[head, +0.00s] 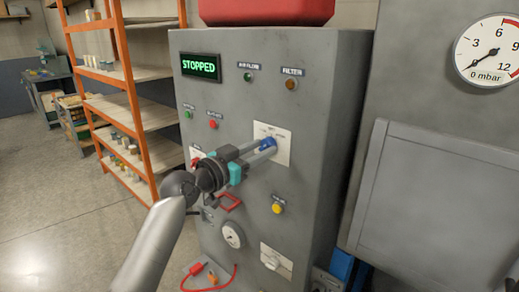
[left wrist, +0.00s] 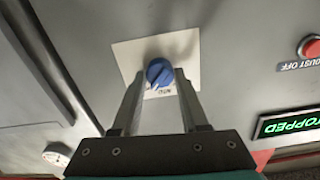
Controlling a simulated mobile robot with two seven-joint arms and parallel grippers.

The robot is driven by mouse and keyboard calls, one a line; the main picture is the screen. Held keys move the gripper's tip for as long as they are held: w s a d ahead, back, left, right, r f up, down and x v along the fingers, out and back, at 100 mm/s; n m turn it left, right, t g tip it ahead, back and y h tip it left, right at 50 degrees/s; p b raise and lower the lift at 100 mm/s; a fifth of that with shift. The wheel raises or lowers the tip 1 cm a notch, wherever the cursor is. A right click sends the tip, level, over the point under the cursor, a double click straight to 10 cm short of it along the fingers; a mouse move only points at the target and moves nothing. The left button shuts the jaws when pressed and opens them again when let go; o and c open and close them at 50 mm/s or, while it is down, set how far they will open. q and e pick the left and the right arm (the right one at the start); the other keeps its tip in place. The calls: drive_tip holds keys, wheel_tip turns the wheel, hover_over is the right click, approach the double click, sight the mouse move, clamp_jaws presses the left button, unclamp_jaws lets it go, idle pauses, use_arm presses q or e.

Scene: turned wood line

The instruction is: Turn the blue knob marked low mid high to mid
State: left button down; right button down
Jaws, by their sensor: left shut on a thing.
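The blue knob (head: 267,144) sits on a pale plate (head: 284,151) on the front of the grey cabinet. My left gripper (head: 263,148) reaches it from the lower left and is shut on it. In the left wrist view the blue knob (left wrist: 159,72) stands between my two fingertips (left wrist: 158,78). That view is turned over, and one upside-down word, apparently MID, shows just below the knob. A small pale mark shows on the knob's lower part, near that word. The other markings are hidden or too small to read. My right gripper is out of view.
The cabinet's display (head: 201,67) reads STOPPED.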

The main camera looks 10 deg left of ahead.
use_arm(q)
drive_tip(key=n+p, duration=0.1)
drive_tip(key=n, duration=0.2)
drive_tip(key=shift+n+p, duration=0.3)
drive_tip(key=shift+n, duration=0.1)
drive_tip(key=shift+n+p, duration=0.85)
drive_tip(key=shift+n, duration=1.45)
drive_tip(key=shift+c, duration=2.1)
unclamp_jaws()
drive_tip(key=b+v, duration=0.1)
drive_tip(key=v, duration=1.4)
drive_tip(key=shift+b, duration=0.35)
